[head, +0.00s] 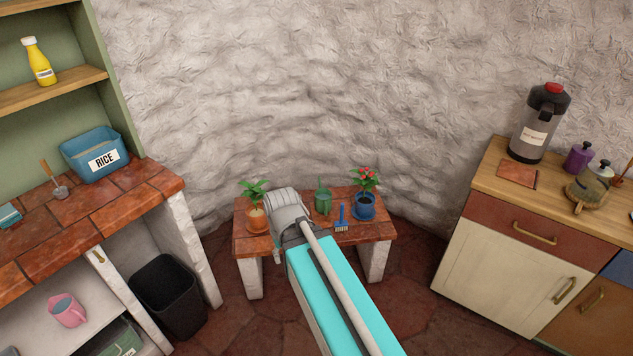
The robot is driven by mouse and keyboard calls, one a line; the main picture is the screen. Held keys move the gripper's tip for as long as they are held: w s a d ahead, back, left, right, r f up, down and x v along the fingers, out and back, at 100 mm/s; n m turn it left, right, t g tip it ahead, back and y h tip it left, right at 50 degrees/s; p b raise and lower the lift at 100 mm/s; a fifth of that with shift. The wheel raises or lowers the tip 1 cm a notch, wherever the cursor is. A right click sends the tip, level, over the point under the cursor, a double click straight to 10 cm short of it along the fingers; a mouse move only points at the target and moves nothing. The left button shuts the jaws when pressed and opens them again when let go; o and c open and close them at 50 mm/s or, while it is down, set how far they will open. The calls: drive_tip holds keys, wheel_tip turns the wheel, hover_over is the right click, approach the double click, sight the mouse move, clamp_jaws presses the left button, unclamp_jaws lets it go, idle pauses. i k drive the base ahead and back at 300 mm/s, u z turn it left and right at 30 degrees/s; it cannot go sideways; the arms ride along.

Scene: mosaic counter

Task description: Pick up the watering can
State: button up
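The green watering can (323,201) stands upright on a low tiled bench (352,230) against the wall, between two potted plants. My arm reaches in from the bottom of the head view. Its grey end, with my gripper (284,207), shows just left of the can and appears apart from it. The fingers are hidden by my own wrist, so I cannot see whether they are open or hold anything.
A plant in an orange pot (256,220) is left of my arm's end. A red-flowered plant in a blue pot (365,206) and a blue brush (341,219) are right of the can. A tiled counter (120,205) stands left, a wooden-topped cabinet (500,215) right.

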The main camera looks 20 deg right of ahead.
sight(322, 196)
drive_tip(key=z, duration=0.1)
drive_tip(key=i, duration=0.95)
drive_tip(key=z, duration=0.15)
